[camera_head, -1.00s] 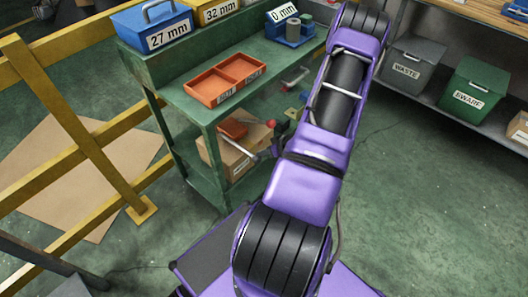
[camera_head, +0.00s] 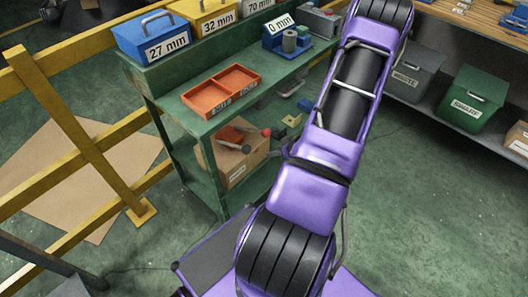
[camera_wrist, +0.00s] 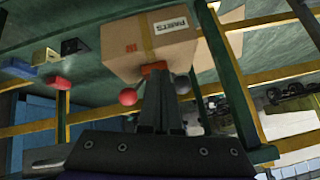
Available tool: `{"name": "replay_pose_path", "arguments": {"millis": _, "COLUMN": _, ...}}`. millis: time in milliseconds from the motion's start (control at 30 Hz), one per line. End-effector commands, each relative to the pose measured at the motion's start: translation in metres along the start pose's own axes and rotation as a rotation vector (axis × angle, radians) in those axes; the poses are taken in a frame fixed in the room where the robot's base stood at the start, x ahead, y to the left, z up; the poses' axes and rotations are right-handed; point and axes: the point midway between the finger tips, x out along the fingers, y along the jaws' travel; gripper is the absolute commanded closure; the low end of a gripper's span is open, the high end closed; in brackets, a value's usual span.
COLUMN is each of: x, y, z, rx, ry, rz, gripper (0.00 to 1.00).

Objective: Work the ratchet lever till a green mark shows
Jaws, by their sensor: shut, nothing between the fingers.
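An orange-red piece (camera_head: 231,135) with thin rods is on the lower part of the green bench, in front of a cardboard box (camera_head: 239,172). One rod ends in a red ball (camera_head: 266,132), another in a grey ball (camera_head: 246,149). Which rod is the ratchet lever I cannot tell. In the wrist view my gripper (camera_wrist: 160,82) is shut and empty. The red ball (camera_wrist: 128,97) is just left of its fingers and the grey ball (camera_wrist: 182,85) just right; contact is unclear. The fingers partly cover the orange-red piece (camera_wrist: 155,68). No green mark can be made out.
The green bench top holds an orange tray (camera_head: 220,90), a blue fixture (camera_head: 287,39) with a "0 mm" sign, and labelled bins such as the blue one (camera_head: 155,38). A yellow railing (camera_head: 75,135) stands left. Grey and green bins (camera_head: 470,98) sit right. Floor at right is open.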

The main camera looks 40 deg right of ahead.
Motion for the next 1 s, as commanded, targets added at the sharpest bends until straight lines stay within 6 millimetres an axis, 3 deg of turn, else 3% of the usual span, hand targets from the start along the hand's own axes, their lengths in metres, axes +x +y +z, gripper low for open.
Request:
{"name": "replay_pose_path", "arguments": {"millis": 233, "x": -0.024, "y": 0.003, "z": 0.006, "rx": 0.0, "ry": 0.002, "rz": 0.0, "gripper": 1.0}}
{"name": "replay_pose_path", "arguments": {"millis": 1000, "x": -0.025, "y": 0.003, "z": 0.007, "rx": -0.001, "ry": 0.003, "rz": -0.001, "gripper": 1.0}}
